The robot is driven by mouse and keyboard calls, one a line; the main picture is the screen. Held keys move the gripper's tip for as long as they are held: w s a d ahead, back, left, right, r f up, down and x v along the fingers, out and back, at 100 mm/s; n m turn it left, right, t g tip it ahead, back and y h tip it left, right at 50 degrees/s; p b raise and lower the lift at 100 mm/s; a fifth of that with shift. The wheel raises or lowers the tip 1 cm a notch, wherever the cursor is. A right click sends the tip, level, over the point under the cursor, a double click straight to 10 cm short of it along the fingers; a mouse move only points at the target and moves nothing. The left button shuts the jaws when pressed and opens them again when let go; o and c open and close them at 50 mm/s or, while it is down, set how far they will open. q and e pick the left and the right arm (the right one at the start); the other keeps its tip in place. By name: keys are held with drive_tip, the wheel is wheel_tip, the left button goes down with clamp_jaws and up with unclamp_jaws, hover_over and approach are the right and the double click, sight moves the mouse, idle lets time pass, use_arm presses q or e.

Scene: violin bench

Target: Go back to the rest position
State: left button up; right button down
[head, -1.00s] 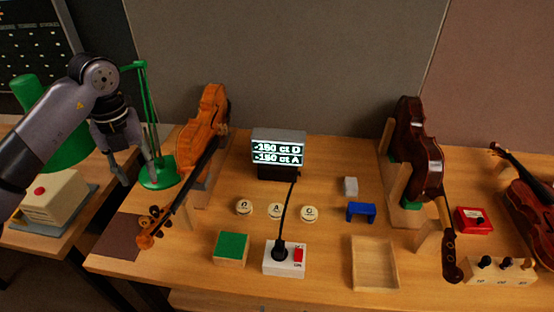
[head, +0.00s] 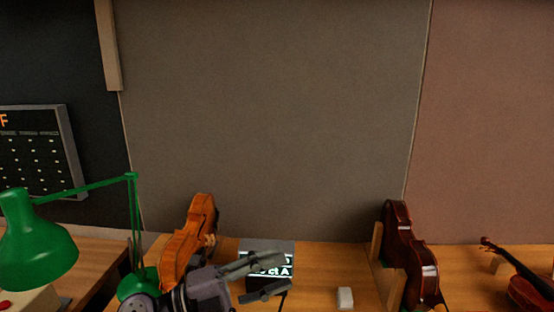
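My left gripper (head: 262,277) is low in the head view, in front of the tuner display. Its two fingers point right and stand apart, with nothing seen between them. It hides part of the display (head: 268,246) and the lower part of the orange-brown violin (head: 190,240), which leans upright in its stand at the left. My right gripper is not in the view.
A green lamp (head: 38,243) stands at the left. A dark red violin (head: 407,262) stands in a holder at the right, with another violin (head: 527,288) lying near the right edge. A white block (head: 345,297) sits on the bench (head: 340,262).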

use_arm(q)
drive_tip(key=w+a+f+n+t+y, duration=0.1)
drive_tip(key=w+a+n+t+y, duration=0.3)
drive_tip(key=a+n+t+y, duration=1)
drive_tip(key=s+a+f+n+g+y, duration=0.3)
drive_tip(key=f+n, duration=0.4)
drive_tip(key=f, duration=0.2)
drive_tip(key=s+a+f+n+g+y, duration=0.3)
drive_tip(key=f+n, duration=0.4)
drive_tip(key=f, duration=0.3)
drive_tip(key=s+f+n+g+h, duration=0.1)
drive_tip(key=s+f+g, duration=0.45)
drive_tip(key=s, duration=0.45)
drive_tip(key=s+f+g, duration=0.5)
drive_tip(key=s+f, duration=0.2)
drive_tip(key=s, duration=0.4)
wheel_tip(320, 180, down, 30)
drive_tip(key=s+g+b, duration=0.1)
drive_tip(key=s+b, duration=0.1)
drive_tip(key=b, duration=0.1)
drive_tip(key=s+a+f+g+b, duration=0.1)
drive_tip(key=s+a+f+b, duration=0.1)
drive_tip(key=s+f, duration=1.4)
drive_tip(key=shift+s+a+f, duration=0.2)
drive_tip(key=shift+a+f, duration=0.15)
drive_tip(key=shift+f, duration=0.6)
